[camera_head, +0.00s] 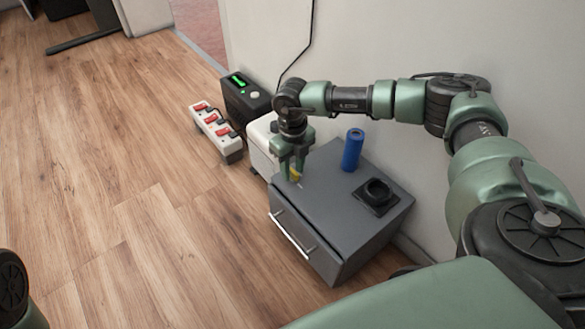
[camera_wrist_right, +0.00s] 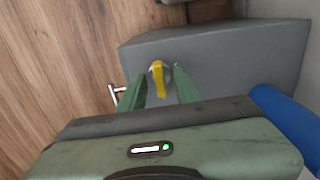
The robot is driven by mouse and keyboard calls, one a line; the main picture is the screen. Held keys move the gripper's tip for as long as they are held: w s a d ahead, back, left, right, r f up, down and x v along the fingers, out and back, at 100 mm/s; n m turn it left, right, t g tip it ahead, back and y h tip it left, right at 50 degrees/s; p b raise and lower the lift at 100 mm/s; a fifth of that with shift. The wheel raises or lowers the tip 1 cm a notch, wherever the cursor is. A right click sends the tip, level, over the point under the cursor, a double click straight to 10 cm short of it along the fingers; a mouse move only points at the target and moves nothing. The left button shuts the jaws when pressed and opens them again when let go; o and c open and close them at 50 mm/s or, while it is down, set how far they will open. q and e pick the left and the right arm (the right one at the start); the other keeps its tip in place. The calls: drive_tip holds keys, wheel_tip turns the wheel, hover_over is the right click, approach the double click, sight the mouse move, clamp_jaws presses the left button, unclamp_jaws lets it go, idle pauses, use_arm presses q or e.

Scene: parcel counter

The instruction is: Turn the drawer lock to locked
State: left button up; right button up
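The grey drawer cabinet (camera_head: 345,215) stands against the wall, with a silver handle (camera_head: 292,236) on its front. The drawer looks shut. A yellow lock knob (camera_head: 297,175) on a round silver base is on the cabinet top near its left edge; it also shows in the right wrist view (camera_wrist_right: 159,78). My right gripper (camera_head: 292,168) points down over the knob. In the wrist view its green fingers (camera_wrist_right: 160,86) are apart, with the knob between them and a gap visible on each side. I cannot read any lock marking. My left gripper is out of view.
Left of the cabinet are a white box (camera_head: 262,143), a black device with a green display (camera_head: 245,98) and a red-switched power strip (camera_head: 217,132). The wooden floor in front is clear.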

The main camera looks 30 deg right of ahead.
clamp_jaws()
